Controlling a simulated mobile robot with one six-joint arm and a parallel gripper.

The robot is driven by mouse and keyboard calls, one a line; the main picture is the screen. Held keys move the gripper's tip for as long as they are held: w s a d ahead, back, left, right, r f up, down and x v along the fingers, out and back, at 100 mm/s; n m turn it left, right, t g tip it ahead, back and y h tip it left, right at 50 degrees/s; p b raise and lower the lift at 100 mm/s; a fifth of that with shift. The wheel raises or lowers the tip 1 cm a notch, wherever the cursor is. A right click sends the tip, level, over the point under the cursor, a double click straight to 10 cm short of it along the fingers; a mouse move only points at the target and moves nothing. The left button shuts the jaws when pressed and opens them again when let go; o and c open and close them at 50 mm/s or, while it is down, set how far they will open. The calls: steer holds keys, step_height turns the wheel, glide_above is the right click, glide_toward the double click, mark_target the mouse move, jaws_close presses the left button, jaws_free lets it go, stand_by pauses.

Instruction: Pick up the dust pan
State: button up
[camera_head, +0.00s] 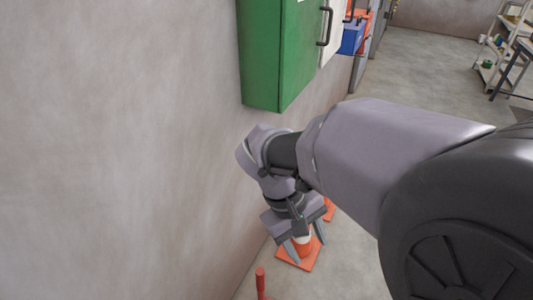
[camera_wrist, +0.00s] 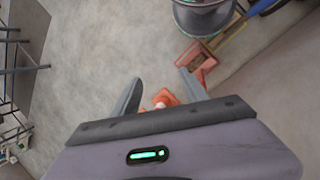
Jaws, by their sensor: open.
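The dust pan (camera_wrist: 194,55) appears to be the flat red tray shape on the floor in the wrist view, beyond my right fingertip. A red upright handle at the bottom edge of the head view (camera_head: 261,281) seems to belong to it; its lower part is cut off. My gripper (camera_head: 308,250) is open and points down, with nothing between its fingers; it also shows in the wrist view (camera_wrist: 158,86). The handle is left of and nearer than my gripper in the head view, apart from it.
An orange traffic cone (camera_wrist: 161,98) stands on the floor below my fingers, with another orange base (camera_head: 329,209) behind. The wall is close on the left, with a green cabinet (camera_head: 262,60) above. A grey drum-like object (camera_wrist: 204,14) stands beyond the pan.

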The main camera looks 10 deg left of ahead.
steer(key=w+a+f+n+h, duration=0.2)
steer(key=a+f+n+h, duration=0.25)
steer(key=f, duration=0.35)
steer(key=n+t+h+b, duration=0.2)
steer(key=n+t+h, duration=0.2)
steer(key=n+t, duration=0.7)
glide_toward(260, 272)
steer(key=d+n+g, duration=0.1)
steer(key=d, duration=0.1)
steer(key=s+a+f+n+t+y, duration=0.1)
steer(key=s+f+n+t+y, duration=0.4)
steer(key=f, duration=0.4)
steer(key=w+d+b, duration=0.1)
steer(key=w+d, duration=0.3)
steer(key=w, duration=0.3)
steer(key=w+d+n+t+h+b, duration=0.1)
steer(key=w+d, duration=0.3)
steer(key=w, duration=0.4)
steer(key=shift+r+b, duration=0.25)
steer(key=shift+b, duration=0.15)
steer(key=shift+n, duration=0.25)
jaws_close()
